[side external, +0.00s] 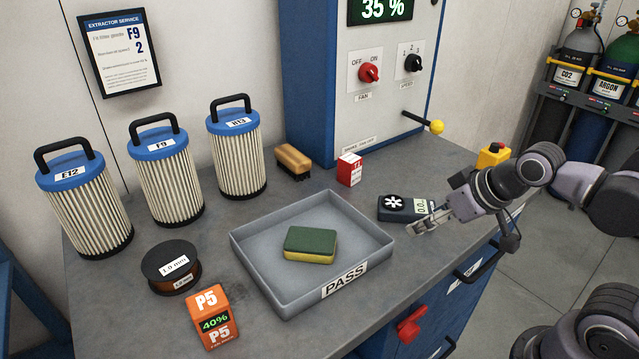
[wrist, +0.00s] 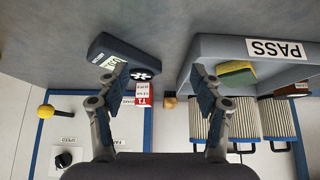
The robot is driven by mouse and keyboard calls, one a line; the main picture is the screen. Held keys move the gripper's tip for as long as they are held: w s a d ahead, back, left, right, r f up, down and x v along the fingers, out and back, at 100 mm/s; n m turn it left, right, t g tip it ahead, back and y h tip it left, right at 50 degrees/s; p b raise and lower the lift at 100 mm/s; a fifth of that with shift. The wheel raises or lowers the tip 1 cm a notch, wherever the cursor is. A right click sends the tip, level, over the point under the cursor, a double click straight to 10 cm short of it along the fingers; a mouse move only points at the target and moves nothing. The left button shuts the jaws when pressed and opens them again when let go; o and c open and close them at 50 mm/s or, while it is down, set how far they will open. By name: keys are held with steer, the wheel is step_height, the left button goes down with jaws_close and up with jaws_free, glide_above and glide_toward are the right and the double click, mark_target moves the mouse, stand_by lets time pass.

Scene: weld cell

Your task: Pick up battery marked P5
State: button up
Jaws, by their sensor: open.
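The battery marked P5 (side external: 208,317) is an orange block with a green "40%" display. It stands upright at the front left of the grey bench in the side view, left of the PASS tray (side external: 262,277). I cannot make it out in the wrist view. My gripper (side external: 418,228) is open and empty at the right of the bench, beside a dark handheld meter (side external: 403,208) and well away from the battery. In the wrist view the two fingers of my gripper (wrist: 165,90) are spread apart, with the meter (wrist: 125,58) beyond the left one.
The tray holds a green and yellow sponge (side external: 310,246). A wire spool (side external: 171,267) sits just behind the battery. Several filter cartridges (side external: 166,183) stand at the back left. A brush (side external: 293,161) and a red-white box (side external: 349,169) lie behind the tray. A blue cabinet (side external: 305,80) stands at the back.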

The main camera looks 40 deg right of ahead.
steer(key=w+a+r+n+g+y, duration=0.1)
steer(key=w+a+r+n+g, duration=0.1)
steer(key=w+a+r+n, duration=0.45)
steer(key=n+g+h, duration=0.1)
steer(key=n+g, duration=0.4)
steer(key=n, duration=0.6)
glide_above(209, 302)
steer(key=shift+d, duration=0.1)
steer(key=shift+s+f, duration=0.1)
steer(key=shift+f, duration=0.1)
step_height(209, 302, down, 5)
steer(key=shift+r, duration=0.1)
steer(key=shift+w+a+f, duration=0.1)
steer(key=shift+w+f, duration=0.05)
steer(key=shift+f, duration=1.25)
steer(key=shift+w+a+f, duration=0.1)
steer(key=shift+w+f, duration=0.05)
steer(key=shift+f, duration=1.25)
jaws_close()
